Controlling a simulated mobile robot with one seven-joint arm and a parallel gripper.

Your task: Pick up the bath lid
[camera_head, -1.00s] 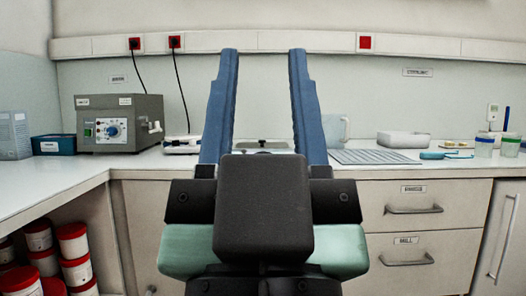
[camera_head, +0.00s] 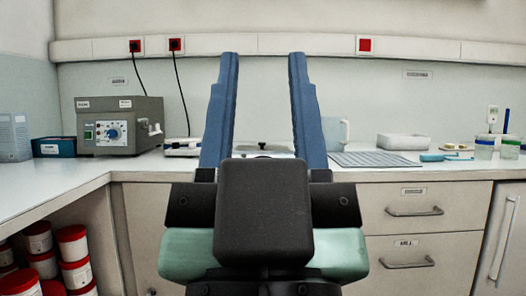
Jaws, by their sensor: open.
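My gripper (camera_head: 263,58) is open, with two long blue fingers pointing up and apart in the middle of the view. Nothing is between the fingertips but the wall behind. A pale metallic lid with a dark knob (camera_head: 263,146), likely the bath lid, shows low between the fingers, on the counter beyond. My gripper's dark body hides its lower front, and the fingers cover its sides. I cannot tell how far the fingers are from it.
A grey control box (camera_head: 120,125) stands on the counter (camera_head: 75,181) at left, beside a dark blue box (camera_head: 54,147). A clear jug (camera_head: 337,133), ridged mat (camera_head: 374,159) and white tray (camera_head: 403,142) are at right. Red-lidded tubs (camera_head: 72,243) sit below left.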

